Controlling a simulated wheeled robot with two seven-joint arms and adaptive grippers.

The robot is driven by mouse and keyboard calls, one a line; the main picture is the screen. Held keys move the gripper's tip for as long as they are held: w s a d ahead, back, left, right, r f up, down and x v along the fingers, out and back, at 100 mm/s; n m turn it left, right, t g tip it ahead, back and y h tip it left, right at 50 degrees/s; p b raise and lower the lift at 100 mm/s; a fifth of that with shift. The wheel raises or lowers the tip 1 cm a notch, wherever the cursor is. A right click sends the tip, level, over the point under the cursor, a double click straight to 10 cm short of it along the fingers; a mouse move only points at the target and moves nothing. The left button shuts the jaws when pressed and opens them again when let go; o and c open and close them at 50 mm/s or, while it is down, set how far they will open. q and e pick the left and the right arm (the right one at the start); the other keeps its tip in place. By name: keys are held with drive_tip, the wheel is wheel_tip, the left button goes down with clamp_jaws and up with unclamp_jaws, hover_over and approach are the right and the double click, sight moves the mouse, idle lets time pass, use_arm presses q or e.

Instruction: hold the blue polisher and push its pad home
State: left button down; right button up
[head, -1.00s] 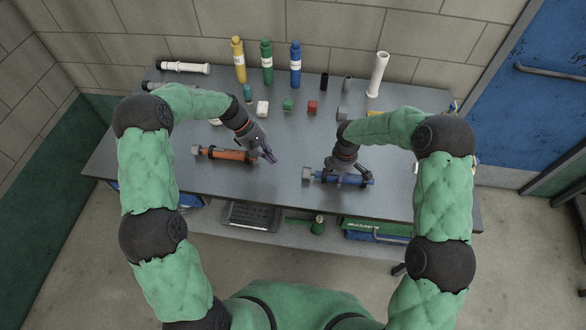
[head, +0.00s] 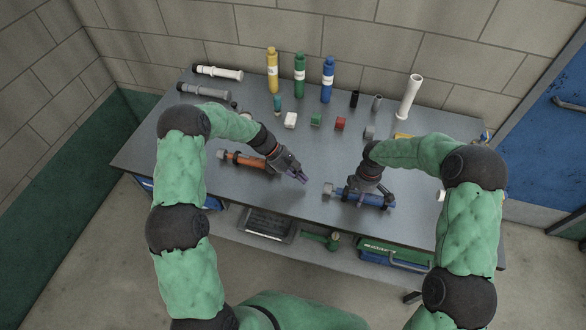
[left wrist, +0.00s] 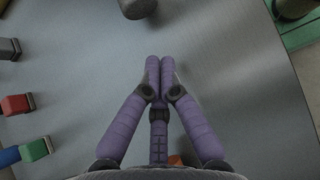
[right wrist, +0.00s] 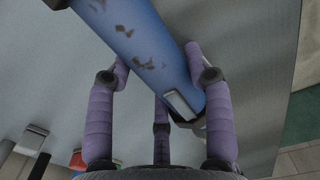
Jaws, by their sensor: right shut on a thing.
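The blue polisher (head: 374,201) lies along the front right of the bench in the head view. Its grey pad (head: 328,189) is at its left end; whether it is fully seated I cannot tell. My right gripper (head: 364,192) is shut around the polisher's body. In the right wrist view the worn blue body (right wrist: 150,42) runs between the fingers (right wrist: 158,66). My left gripper (head: 303,178) is empty, just left of the pad and apart from it. In the left wrist view its fingers (left wrist: 160,62) are together, with a grey rounded end (left wrist: 137,8) ahead.
An orange tool (head: 247,160) lies behind my left gripper. Small blocks, including a red one (head: 340,124), stand mid-bench. Yellow, green and blue bottles (head: 327,80) and a white tube (head: 409,97) stand at the back. Bare bench lies in front of my left gripper.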

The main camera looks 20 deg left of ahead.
use_arm(q)
drive_tip(key=d, duration=0.2)
drive_tip(key=d+f, duration=0.1)
drive_tip(key=shift+s+d+f, duration=0.1)
drive_tip(key=shift+d, duration=0.95)
drive_tip(key=shift+d, duration=1.15)
drive_tip(key=shift+a, duration=0.15)
drive_tip(key=shift+a, duration=0.3)
drive_tip(key=a, duration=0.2)
drive_tip(key=a+r, duration=0.1)
drive_tip(key=a, duration=0.1)
drive_tip(key=shift+w+a, duration=0.1)
drive_tip(key=shift+w, duration=0.1)
drive_tip(key=v, duration=0.8)
drive_tip(key=shift+a+r, duration=0.25)
drive_tip(key=shift+r, duration=0.05)
